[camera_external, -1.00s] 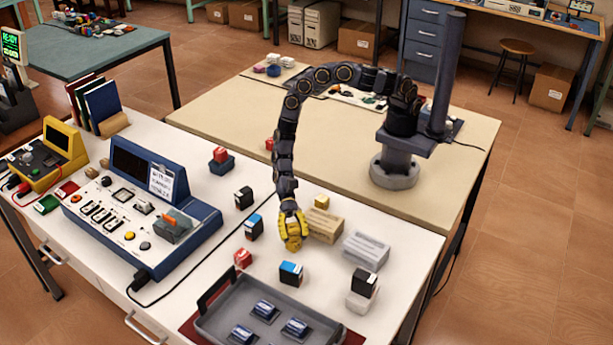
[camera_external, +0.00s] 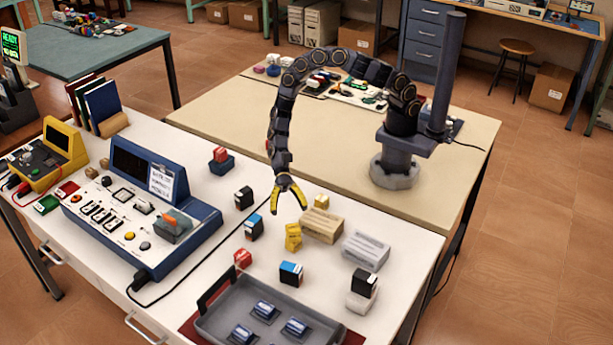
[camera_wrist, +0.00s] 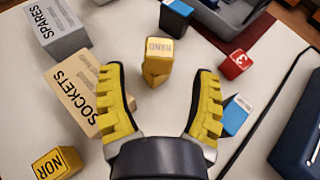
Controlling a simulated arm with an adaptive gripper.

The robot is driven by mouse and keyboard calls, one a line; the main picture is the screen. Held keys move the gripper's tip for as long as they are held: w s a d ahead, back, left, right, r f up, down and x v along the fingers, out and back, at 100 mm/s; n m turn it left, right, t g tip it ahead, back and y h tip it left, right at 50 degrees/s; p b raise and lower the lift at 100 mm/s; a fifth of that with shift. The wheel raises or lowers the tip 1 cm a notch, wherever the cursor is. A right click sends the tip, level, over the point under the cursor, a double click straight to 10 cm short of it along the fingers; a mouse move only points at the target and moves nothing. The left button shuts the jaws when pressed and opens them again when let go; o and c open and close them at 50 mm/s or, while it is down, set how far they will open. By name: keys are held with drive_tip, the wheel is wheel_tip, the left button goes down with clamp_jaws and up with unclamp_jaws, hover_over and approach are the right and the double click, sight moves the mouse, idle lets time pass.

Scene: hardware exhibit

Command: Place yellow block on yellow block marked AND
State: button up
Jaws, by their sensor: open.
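Two yellow blocks form a stack on the white table. The upper yellow block (camera_wrist: 159,48) has a label that looks like NAND, and it also shows in the external view (camera_external: 293,229). It sits on the lower yellow block (camera_wrist: 155,76), turned a little against it; the lower block's marking cannot be read. A third yellow block (camera_wrist: 57,163), marked NOR, stands apart and also shows in the external view (camera_external: 321,201). My gripper (camera_external: 290,211) is open and empty, raised above the table and clear of the stack. Its yellow fingers (camera_wrist: 160,72) are spread wide in the wrist view.
A tan SOCKETS box (camera_external: 322,225) stands just right of the stack, with a grey SPARES box (camera_external: 366,250) beyond it. Blue-and-black blocks (camera_external: 254,227) and a red block (camera_external: 243,259) are nearby. A grey tray (camera_external: 215,318) lies in front.

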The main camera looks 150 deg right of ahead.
drive_tip(key=s+a+r+n+g+y, duration=0.1)
drive_tip(key=s+a+r+n+g, duration=0.35)
drive_tip(key=a+r+n, duration=0.4)
drive_tip(key=s+a+r+n+g, duration=0.4)
drive_tip(key=a+r+n+g, duration=0.1)
drive_tip(key=a+r+n, duration=0.4)
drive_tip(key=s+a+r+n+g+h, duration=0.25)
drive_tip(key=s+n+h, duration=0.2)
drive_tip(key=s, duration=0.55)
drive_tip(key=s+d+r+n+h, duration=0.2)
drive_tip(key=s+d+n+h, duration=0.3)
drive_tip(key=s, duration=0.5)
drive_tip(key=shift+s+d+r+t+h, duration=0.2)
drive_tip(key=shift+s+d+t+h, duration=0.05)
drive_tip(key=shift+d+t+h, duration=0.25)
